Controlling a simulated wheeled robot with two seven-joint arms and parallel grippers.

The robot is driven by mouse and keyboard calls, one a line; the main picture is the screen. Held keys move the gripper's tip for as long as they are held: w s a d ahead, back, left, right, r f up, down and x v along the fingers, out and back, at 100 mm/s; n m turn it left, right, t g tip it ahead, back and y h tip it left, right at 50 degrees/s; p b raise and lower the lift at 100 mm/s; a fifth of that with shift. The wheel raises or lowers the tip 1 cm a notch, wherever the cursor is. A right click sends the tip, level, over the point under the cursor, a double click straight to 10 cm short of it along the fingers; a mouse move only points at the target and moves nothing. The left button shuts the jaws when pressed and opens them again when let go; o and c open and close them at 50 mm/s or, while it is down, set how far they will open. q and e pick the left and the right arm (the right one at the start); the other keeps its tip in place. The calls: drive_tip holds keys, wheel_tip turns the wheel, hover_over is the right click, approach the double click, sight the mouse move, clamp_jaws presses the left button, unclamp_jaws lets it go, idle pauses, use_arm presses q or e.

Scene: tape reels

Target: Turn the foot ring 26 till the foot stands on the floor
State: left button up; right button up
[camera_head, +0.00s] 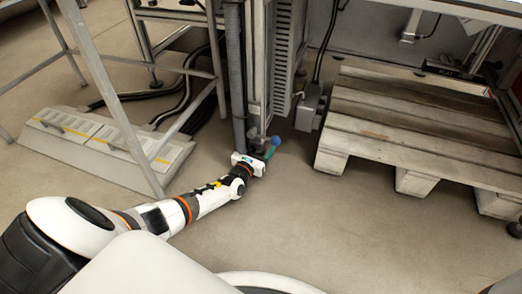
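My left arm reaches in from the lower left to the bottom of the machine's upright post (258,70). My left gripper (265,154) is low near the floor, at the post's foot. A small blue ball (276,140) and a teal part show at its tip; I cannot tell what they belong to. The foot ring 26 cannot be made out; the gripper and the dark parts at the post's base hide that spot. Whether the fingers are open or shut, and whether the foot touches the floor, is too small to tell. My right gripper is not in view.
A wooden pallet (408,128) lies right of the post. A grey metal frame (112,98), dark cables and a light ramp-like cover (100,143) are at left. The front floor is clear.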

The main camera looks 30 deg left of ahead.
use_arm(q)
drive_tip(key=shift+w, duration=0.2)
drive_tip(key=shift+c, duration=0.2)
drive_tip(key=c, duration=0.9)
drive_tip(key=shift+d+r+m+h, duration=0.1)
drive_tip(key=shift+r+m+h, duration=0.05)
drive_tip(key=shift+m+h, duration=0.15)
drive_tip(key=shift+c, duration=0.2)
drive_tip(key=shift+m+h, duration=0.3)
drive_tip(key=shift+h, duration=0.4)
drive_tip(key=shift+d+h, duration=0.1)
drive_tip(key=shift+h, duration=0.2)
drive_tip(key=o, duration=1)
